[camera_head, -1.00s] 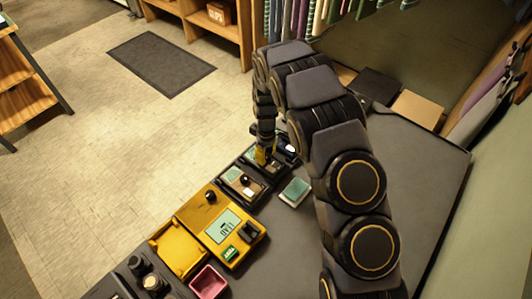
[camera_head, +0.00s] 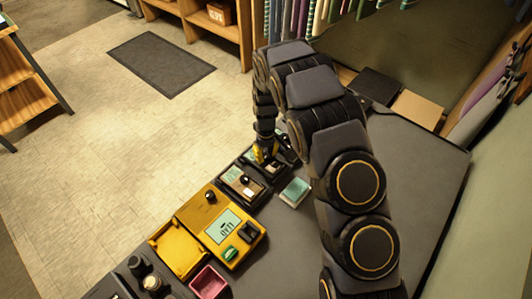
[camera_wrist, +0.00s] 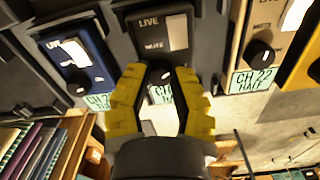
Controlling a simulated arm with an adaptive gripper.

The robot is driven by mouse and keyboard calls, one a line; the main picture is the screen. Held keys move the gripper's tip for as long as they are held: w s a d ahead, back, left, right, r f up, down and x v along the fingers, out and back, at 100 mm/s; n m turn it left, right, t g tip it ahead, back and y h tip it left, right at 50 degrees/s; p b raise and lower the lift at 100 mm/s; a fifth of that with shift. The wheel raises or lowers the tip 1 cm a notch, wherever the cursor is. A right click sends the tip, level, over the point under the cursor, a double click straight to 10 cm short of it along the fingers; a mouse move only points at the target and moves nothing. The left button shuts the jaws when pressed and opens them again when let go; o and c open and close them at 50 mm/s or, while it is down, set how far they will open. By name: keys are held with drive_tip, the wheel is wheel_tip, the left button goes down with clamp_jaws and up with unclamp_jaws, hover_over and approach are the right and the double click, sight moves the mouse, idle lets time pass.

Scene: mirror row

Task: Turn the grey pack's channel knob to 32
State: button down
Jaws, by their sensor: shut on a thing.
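The grey pack (camera_wrist: 190,52) is in the upper middle of the wrist view. In the head view my gripper (camera_head: 265,158) is down at the far end of the row of packs, partly covering the grey pack (camera_head: 274,169).
A blue pack (camera_wrist: 75,52) stands left of the grey one in the wrist view. A beige pack (camera_wrist: 262,38) labelled CH 22 HALF is on the right. In the head view, a yellow unit (camera_head: 219,226), a teal-topped block (camera_head: 295,191) and a pink tray (camera_head: 208,282) stand nearby.

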drive_tip(key=m, duration=0.5)
drive_tip(key=shift+m, duration=0.3)
drive_tip(key=m, duration=0.4)
drive_tip(key=shift+m, duration=0.3)
drive_tip(key=shift+s, duration=0.1)
drive_tip(key=c, duration=0.8)
unclamp_jaws()
